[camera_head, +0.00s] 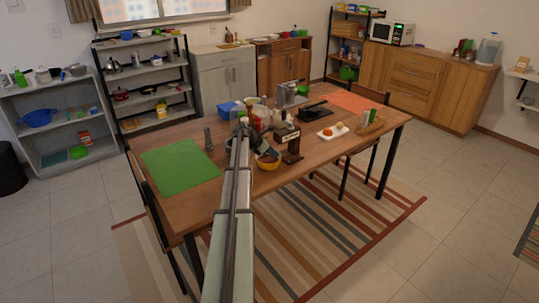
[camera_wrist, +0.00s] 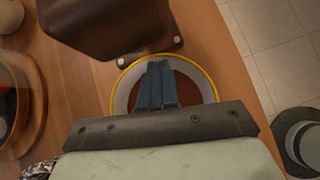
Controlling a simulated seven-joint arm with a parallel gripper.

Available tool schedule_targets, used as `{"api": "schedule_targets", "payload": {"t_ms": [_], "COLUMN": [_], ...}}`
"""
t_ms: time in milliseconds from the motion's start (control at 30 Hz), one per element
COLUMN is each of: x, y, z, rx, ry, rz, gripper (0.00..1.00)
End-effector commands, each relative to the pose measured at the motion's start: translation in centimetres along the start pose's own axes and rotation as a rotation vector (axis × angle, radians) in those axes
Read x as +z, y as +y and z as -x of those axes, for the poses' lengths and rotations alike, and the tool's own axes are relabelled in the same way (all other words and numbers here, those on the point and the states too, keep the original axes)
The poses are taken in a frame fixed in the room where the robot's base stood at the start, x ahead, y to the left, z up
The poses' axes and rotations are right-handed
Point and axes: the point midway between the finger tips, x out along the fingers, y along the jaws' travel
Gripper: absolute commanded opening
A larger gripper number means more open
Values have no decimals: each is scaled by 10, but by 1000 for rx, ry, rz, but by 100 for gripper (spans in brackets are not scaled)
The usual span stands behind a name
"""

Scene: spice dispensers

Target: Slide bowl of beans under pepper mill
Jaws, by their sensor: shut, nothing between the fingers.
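The bowl of beans (camera_head: 267,165) has a yellow outside and sits near the front edge of the wooden table. In the wrist view the bowl (camera_wrist: 209,86) shows its yellow rim, pale inside and reddish-brown contents. My gripper (camera_wrist: 157,68) is shut, with its blue fingers over the bowl; I cannot tell whether they touch it. In the head view my gripper (camera_head: 268,150) is just above the bowl. A dark brown wooden dispenser (camera_head: 292,148) with a pale label stands right of the bowl, probably the pepper mill. Its brown body (camera_wrist: 105,25) is close beside the bowl's rim.
Bottles and jars (camera_head: 258,118) crowd the table behind the bowl. A green mat (camera_head: 180,166) lies at left, with a slim grey object (camera_head: 208,138) near it. The bowl is near the table edge.

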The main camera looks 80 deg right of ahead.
Motion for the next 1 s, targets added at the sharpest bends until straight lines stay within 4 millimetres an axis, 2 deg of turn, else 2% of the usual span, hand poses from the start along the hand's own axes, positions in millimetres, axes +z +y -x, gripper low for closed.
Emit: {"api": "schedule_targets", "payload": {"t_ms": [133,567,767,1000], "x": [8,1,-22,-20], "y": [0,0,-1,0], "z": [-9,-1,22,69], "rx": [-1,0,1,2], "ry": [1,1,1,0], "rz": [0,1,3,0], "gripper": [0,0,0,0]}}
